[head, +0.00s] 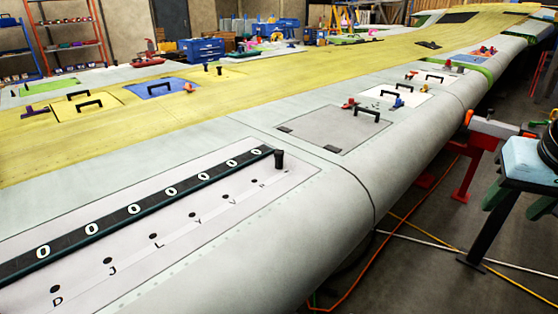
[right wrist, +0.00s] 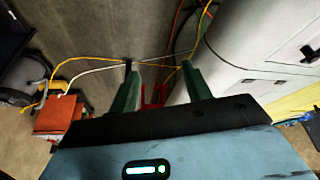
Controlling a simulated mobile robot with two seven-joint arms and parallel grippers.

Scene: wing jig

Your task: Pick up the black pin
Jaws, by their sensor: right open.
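A black pin (head: 279,159) stands upright at the far right end of a black strip (head: 130,212) marked with several white zeros. The strip lies on a pale panel on the wing. My right gripper (head: 519,200) is at the right edge of the head view, out beyond the wing's rounded edge and well apart from the pin. It has a light blue body and green fingers. In the right wrist view its fingers (right wrist: 162,78) are spread with nothing held between them; floor and cables show beyond. The pin is not visible there. My left gripper is not in view.
A row of lettered holes (head: 154,235) runs beside the strip. A grey panel (head: 335,129) with a black handle lies beyond the pin. Red supports (head: 467,178) stand beside the wing, and orange, yellow and white cables cross the floor. The wing surface around the pin is largely clear.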

